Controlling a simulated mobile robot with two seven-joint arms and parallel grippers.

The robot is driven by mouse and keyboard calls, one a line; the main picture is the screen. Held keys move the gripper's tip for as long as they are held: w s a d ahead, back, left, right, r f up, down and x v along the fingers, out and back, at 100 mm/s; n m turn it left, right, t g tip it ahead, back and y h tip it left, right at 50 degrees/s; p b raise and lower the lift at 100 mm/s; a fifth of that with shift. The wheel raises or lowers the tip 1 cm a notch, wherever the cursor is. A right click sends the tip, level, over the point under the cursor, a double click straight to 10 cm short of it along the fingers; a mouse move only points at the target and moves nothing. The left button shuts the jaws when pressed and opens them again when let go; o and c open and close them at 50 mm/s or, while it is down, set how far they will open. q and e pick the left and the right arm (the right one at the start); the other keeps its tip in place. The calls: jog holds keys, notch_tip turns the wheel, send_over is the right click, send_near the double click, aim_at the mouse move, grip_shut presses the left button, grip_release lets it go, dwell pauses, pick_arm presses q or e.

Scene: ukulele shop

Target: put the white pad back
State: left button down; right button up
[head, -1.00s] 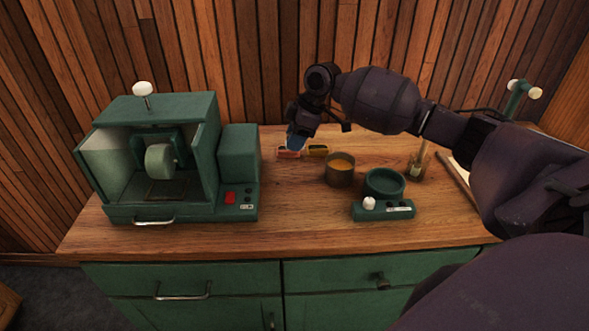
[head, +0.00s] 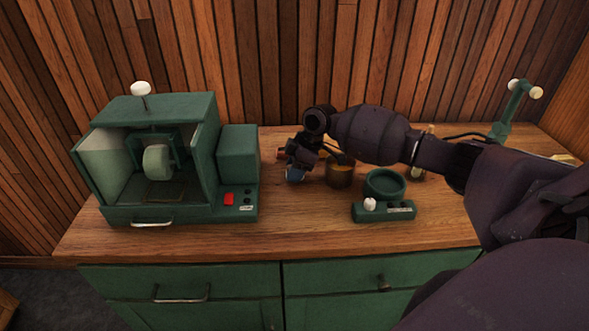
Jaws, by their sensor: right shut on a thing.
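My right gripper (head: 296,173) is low over the middle of the wooden counter, left of the cup of amber liquid (head: 339,176). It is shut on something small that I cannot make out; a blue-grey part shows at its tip. I cannot make out a white pad anywhere. Behind the gripper, part of an orange-red block (head: 282,154) and part of a yellow block (head: 330,144) show; the gripper and wrist hide the rest. My left gripper is not in view.
A green machine with a wheel (head: 158,161) fills the counter's left side. A green round pot (head: 384,184) on a control base stands right of the cup. A green lamp-like stand (head: 515,108) is at the back right. The counter's front strip (head: 300,238) is clear.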

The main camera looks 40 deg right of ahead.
jog(key=o, duration=0.8)
jog(key=shift+f, duration=0.1)
jog(key=p+v, duration=0.1)
jog(key=v, duration=1.1)
jog(key=shift+s, duration=0.1)
jog(key=shift+s, duration=0.1)
